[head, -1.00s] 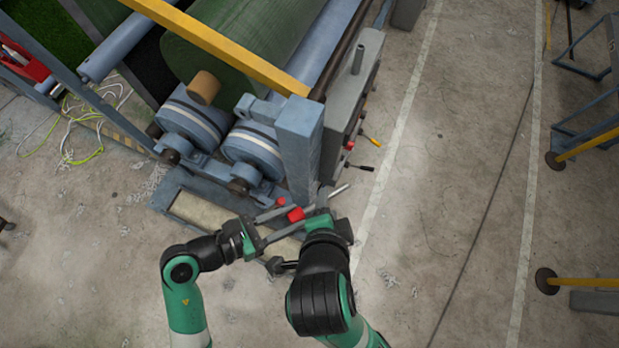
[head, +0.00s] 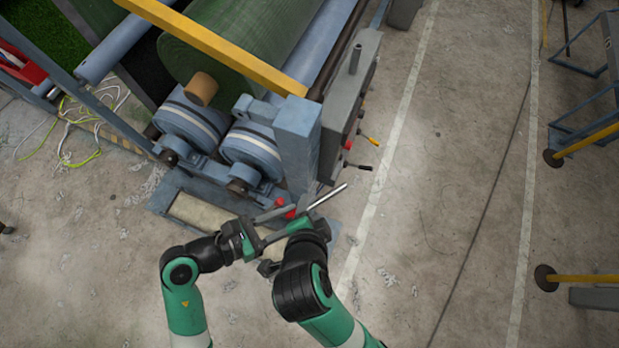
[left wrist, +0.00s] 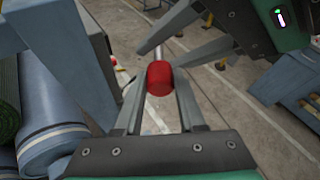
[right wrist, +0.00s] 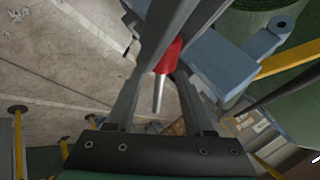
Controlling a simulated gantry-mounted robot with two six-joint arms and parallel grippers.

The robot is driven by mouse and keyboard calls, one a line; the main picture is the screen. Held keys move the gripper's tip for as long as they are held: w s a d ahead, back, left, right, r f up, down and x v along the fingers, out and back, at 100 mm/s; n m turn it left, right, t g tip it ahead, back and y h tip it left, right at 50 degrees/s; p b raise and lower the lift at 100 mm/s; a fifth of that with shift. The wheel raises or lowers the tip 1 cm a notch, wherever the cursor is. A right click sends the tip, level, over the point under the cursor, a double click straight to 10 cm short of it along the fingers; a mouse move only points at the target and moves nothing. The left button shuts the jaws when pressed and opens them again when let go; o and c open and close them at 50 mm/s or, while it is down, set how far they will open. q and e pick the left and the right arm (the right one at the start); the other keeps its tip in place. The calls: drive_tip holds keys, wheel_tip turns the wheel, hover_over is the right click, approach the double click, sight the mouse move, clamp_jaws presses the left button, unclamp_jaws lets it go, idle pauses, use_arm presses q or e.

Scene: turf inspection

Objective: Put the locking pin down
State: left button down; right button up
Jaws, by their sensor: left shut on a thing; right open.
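The locking pin has a red head (left wrist: 159,79) and a thin silver shaft (head: 327,199). My left gripper (head: 283,221) is shut on the red head, which sits between its fingers in the left wrist view. The shaft points up and right in the head view. My right gripper (head: 302,224) is open, close to the pin. In the right wrist view the red head (right wrist: 169,56) and shaft (right wrist: 158,96) show just beyond its spread fingers, partly covered by the left gripper's fingers. Whether the right fingers touch the pin, I cannot tell.
The blue roller machine (head: 298,135) with a green turf roll (head: 235,50) stands just beyond the grippers. Levers with red, yellow and black ends (head: 360,167) stick out of its right side. Concrete floor on the right is clear up to yellow-barred stands (head: 590,140).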

clamp_jaws()
idle(1.2)
use_arm(q)
drive_tip(key=shift+c, duration=2.1)
unclamp_jaws()
